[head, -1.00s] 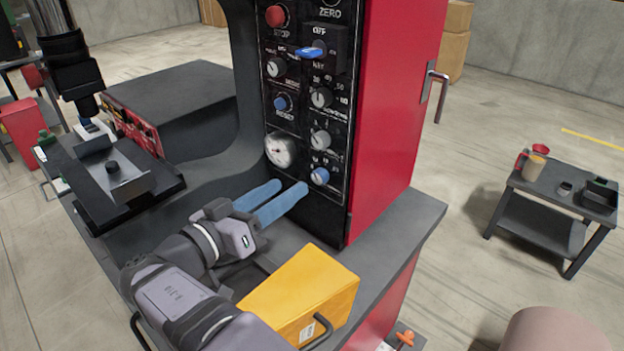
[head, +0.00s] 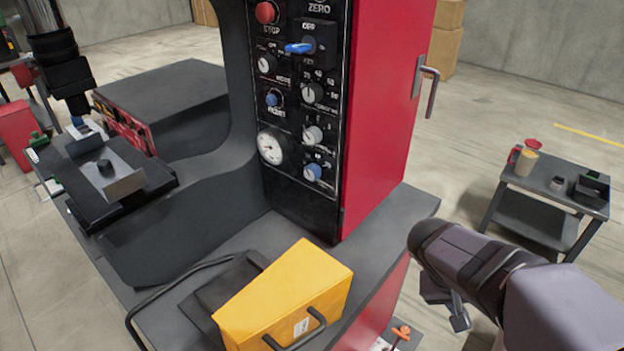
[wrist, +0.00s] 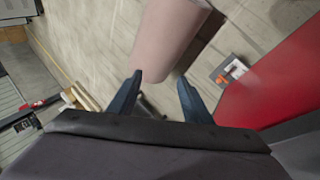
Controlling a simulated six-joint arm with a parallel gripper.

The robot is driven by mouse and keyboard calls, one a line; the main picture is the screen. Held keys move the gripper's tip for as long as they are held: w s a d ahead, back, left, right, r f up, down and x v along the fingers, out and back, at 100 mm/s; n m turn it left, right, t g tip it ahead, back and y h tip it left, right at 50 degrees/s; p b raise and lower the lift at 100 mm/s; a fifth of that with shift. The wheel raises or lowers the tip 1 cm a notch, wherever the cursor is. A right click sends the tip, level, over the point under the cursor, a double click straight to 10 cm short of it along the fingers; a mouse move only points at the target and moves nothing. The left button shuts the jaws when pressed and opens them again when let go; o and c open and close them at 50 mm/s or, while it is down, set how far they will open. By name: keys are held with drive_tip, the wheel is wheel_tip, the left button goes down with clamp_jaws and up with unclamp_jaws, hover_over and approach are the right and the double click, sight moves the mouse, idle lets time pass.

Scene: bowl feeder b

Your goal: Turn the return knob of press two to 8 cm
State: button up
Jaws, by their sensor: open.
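The press's black control panel (head: 300,110) faces me in the head view, with several knobs and blurred labels. On its right side are a grey knob (head: 312,93), a pale knob (head: 312,134) and a blue-faced knob (head: 313,172) below. I cannot read which one is the return knob, nor its setting. No knob is seen in the wrist view. My gripper is well right of the panel and away from it. In the wrist view its two blue fingers (wrist: 160,77) are apart with nothing between them.
A yellow box (head: 285,295) with a black handle stands on the ledge before the panel. The red cabinet side (head: 390,110) has a protruding handle (head: 430,90). A small dark table (head: 535,205) stands right. A pinkish cylinder (wrist: 170,35) lies beyond my fingers.

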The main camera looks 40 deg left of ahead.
drive_tip(key=s+d+f+m+g+y+b, duration=0.1)
drive_tip(key=s+d+f+m+g+y, duration=0.15)
drive_tip(key=s+d+f, duration=0.4)
drive_tip(key=s+d+f+m+g+y, duration=0.2)
drive_tip(key=s+d+f+y, duration=0.1)
drive_tip(key=s+d, duration=0.6)
drive_tip(key=w+a+r+m+t+y+p, duration=0.15)
drive_tip(key=w+a+r+t+p, duration=0.4)
drive_tip(key=w+a, duration=0.55)
drive_tip(key=m+t+y+p, duration=0.4)
drive_tip(key=y+p, duration=0.6)
drive_tip(key=p, duration=0.7)
approach(310, 175)
drive_tip(key=a, duration=0.1)
drive_tip(key=shift+w+d+p+x, duration=0.1)
drive_tip(key=shift+p+x, duration=0.7)
drive_tip(key=shift+x, duration=1.1)
drive_tip(key=shift+w+d+p+x, duration=0.15)
drive_tip(key=shift+p+x, duration=0.6)
drive_tip(key=shift+x, duration=1.15)
drive_tip(key=shift+f, duration=0.1)
drive_tip(key=shift+c, duration=0.3)
drive_tip(key=c, duration=1)
